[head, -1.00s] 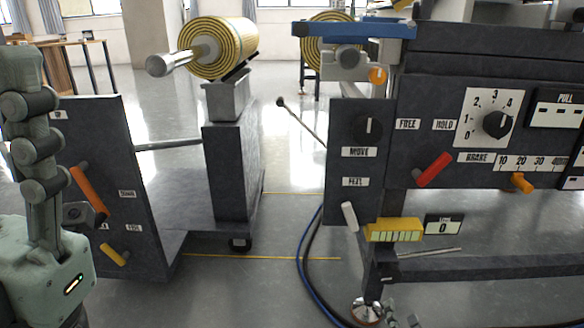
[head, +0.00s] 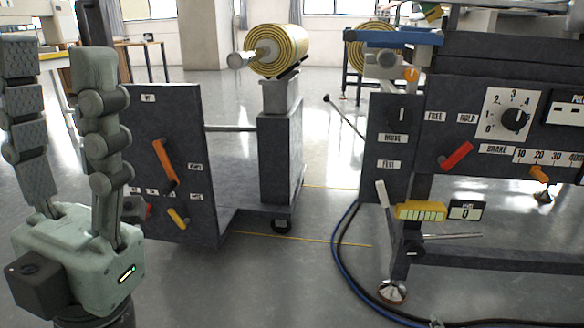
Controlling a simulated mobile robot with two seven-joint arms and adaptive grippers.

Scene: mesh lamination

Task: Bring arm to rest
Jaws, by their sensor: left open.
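My left gripper (head: 68,62) stands upright at the left edge of the head view. Its two jointed fingers point up and are spread apart, with nothing between them. Its pale green body is in front of the dark cart (head: 178,110) and hides part of that cart's left side. My right gripper does not show, apart from small metal parts at the bottom edge that I cannot identify.
The cart carries a yellow-and-black roll (head: 280,50) on a post. The dark machine (head: 490,60) on the right has a dial (head: 515,121), a red lever (head: 456,156) and a yellow counter box (head: 420,211). Blue and black hoses (head: 340,245) lie on the floor. Open floor separates cart and machine.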

